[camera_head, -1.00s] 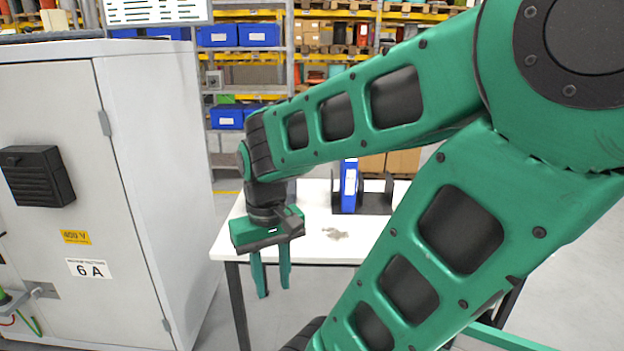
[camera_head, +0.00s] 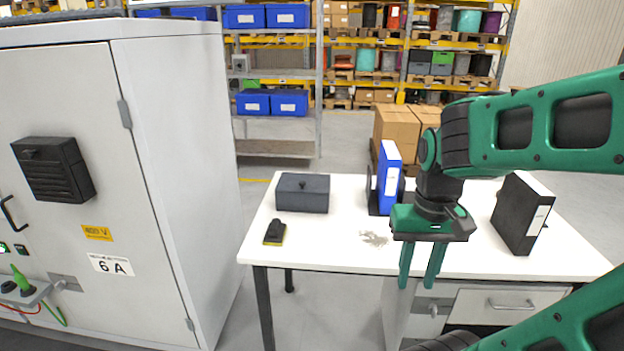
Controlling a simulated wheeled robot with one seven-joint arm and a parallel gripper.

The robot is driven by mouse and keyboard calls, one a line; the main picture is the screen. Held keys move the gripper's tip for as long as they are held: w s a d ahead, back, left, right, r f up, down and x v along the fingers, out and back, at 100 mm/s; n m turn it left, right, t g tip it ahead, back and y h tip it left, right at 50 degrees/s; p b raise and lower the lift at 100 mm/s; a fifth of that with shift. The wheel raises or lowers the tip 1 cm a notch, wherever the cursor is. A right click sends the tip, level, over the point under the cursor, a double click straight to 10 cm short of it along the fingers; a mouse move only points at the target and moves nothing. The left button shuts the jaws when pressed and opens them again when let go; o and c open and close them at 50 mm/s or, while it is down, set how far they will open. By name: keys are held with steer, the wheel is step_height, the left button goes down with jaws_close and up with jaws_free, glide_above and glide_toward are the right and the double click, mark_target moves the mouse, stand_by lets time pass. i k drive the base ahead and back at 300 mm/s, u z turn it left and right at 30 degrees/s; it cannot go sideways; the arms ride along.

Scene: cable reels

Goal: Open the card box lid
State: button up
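A closed dark grey box (camera_head: 302,193) with a lid sits on the back left part of the white table (camera_head: 330,262); it looks like the card box. Its lid lies flat on top. My gripper (camera_head: 419,284) hangs pointing down in front of the table's front edge, to the right of the box and well apart from it. Its two green fingers are spread with a gap between them, and nothing shows in the gap.
A small black and yellow device (camera_head: 275,232) lies in front of the box. A blue binder (camera_head: 389,180) stands behind my gripper, and a black binder (camera_head: 521,214) stands at the right. A grey cabinet (camera_head: 165,180) stands at the left. The tabletop between box and gripper is mostly clear.

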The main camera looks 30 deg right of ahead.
mark_target(287, 182)
steer(key=z, duration=0.1)
steer(key=i, duration=1)
steer(key=u, duration=0.1)
